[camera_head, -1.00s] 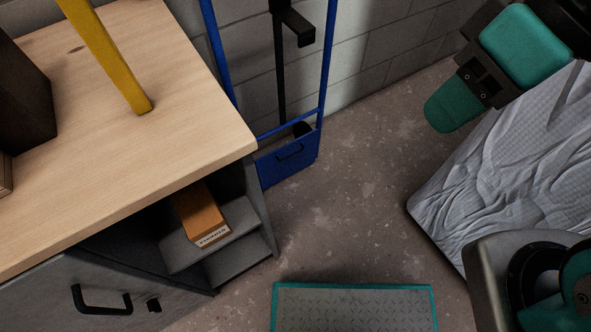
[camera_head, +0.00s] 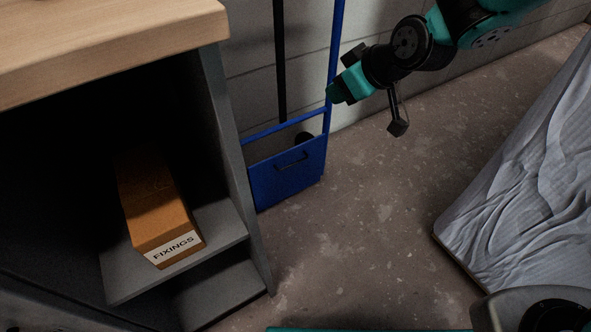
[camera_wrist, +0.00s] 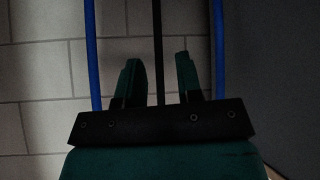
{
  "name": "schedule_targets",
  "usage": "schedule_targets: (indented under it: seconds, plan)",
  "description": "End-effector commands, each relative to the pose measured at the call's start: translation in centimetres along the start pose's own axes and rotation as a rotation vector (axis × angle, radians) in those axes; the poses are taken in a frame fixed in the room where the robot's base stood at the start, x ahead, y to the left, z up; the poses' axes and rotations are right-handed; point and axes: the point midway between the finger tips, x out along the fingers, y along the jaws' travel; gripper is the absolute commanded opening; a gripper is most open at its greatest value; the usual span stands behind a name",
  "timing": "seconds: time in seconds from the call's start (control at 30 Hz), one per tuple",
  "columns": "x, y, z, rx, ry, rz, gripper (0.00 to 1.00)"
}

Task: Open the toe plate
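The toe plate (camera_head: 288,172) is a blue panel with a small black handle (camera_head: 291,160). It stands upright, folded up at the foot of the blue-framed hand truck (camera_head: 335,55) against the block wall. My gripper (camera_head: 338,92) is by the truck's right rail, above and right of the toe plate, and nothing shows in it. In the wrist view my gripper's two green fingers (camera_wrist: 158,68) are apart, with the truck's black upright (camera_wrist: 157,30) behind the space between them. The toe plate does not show in the wrist view.
A wooden-topped bench (camera_head: 120,40) with open shelves stands left of the truck. An orange FIXINGS box (camera_head: 160,215) lies on its shelf. A grey quilted cover (camera_head: 530,170) lies at right. The concrete floor (camera_head: 350,230) before the truck is clear.

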Motion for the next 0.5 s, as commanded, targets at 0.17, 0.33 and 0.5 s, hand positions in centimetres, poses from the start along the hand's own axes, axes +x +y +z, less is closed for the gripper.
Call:
schedule_targets:
  seconds: [0.17, 0.33, 0.5]
  plan:
    - [11.3, 3.2, 1.4, -0.220, 0.141, 0.172, 0.33]
    - [19.9, 4.2, 5.3, -0.475, 0.267, 0.364, 0.33]
    - [25.9, 2.7, 11.8, -0.754, 0.381, 0.562, 0.33]
